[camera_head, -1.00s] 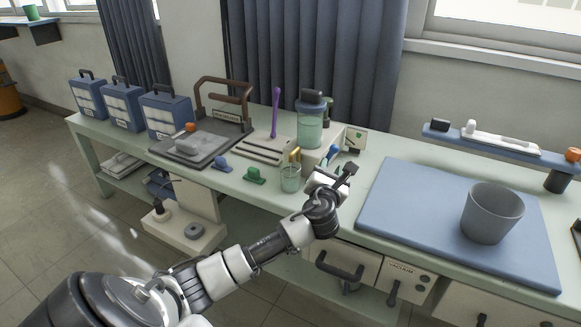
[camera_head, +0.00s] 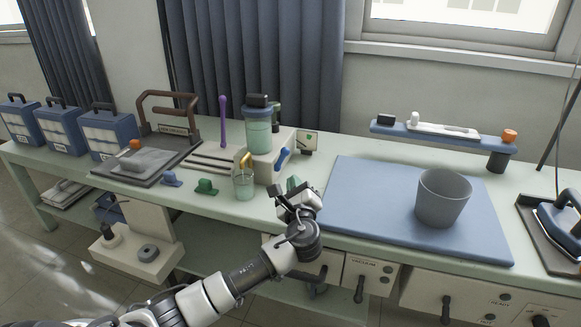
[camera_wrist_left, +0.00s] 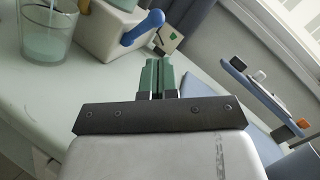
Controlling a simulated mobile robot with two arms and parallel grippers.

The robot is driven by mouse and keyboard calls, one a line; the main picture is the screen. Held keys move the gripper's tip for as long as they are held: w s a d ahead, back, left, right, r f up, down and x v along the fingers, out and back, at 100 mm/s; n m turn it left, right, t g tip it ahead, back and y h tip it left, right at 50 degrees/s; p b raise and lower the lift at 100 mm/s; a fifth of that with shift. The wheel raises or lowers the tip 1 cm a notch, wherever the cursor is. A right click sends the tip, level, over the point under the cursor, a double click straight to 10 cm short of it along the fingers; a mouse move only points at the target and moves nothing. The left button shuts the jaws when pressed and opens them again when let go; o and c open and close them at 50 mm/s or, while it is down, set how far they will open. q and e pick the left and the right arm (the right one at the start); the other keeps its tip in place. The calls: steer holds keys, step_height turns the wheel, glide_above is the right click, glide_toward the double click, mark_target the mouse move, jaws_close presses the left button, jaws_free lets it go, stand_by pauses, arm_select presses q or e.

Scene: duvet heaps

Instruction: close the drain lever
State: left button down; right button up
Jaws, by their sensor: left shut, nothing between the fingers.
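The blue drain lever (camera_head: 283,157) sticks out from the right side of the pale dispenser base (camera_head: 265,168). It also shows in the left wrist view as a blue arm with a rounded end (camera_wrist_left: 155,18), slanting up to the right. A tank (camera_head: 258,132) of pale green liquid stands on the base. A glass beaker (camera_head: 243,186) with green liquid is under the brass spout (camera_head: 246,161). My left gripper (camera_head: 293,185) is shut and empty, in front of and below the lever, apart from it. Its green fingertips (camera_wrist_left: 158,68) meet in the wrist view. My right gripper is not in view.
A blue mat (camera_head: 345,200) with a grey bucket (camera_head: 441,199) lies to the right. A small sign (camera_head: 308,141) stands behind the lever. Green (camera_head: 206,187) and blue (camera_head: 172,179) small objects sit left of the beaker. An iron (camera_head: 562,220) is at far right.

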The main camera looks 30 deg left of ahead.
mark_target(283, 158)
arm_select(q)
steer(key=n, duration=0.2)
steer(key=d+n, duration=0.1)
steer(key=n+y, duration=0.1)
steer(key=n, duration=0.1)
steer(key=shift+s+d+f+n+b, duration=0.15)
steer(key=shift+s+d+n+b, duration=0.1)
steer(key=shift+d+n+b, duration=0.1)
steer(key=shift+n, duration=0.45)
steer(key=x, duration=0.9)
steer(key=shift+w+a+r, duration=0.2)
steer(key=shift+w+a, duration=0.05)
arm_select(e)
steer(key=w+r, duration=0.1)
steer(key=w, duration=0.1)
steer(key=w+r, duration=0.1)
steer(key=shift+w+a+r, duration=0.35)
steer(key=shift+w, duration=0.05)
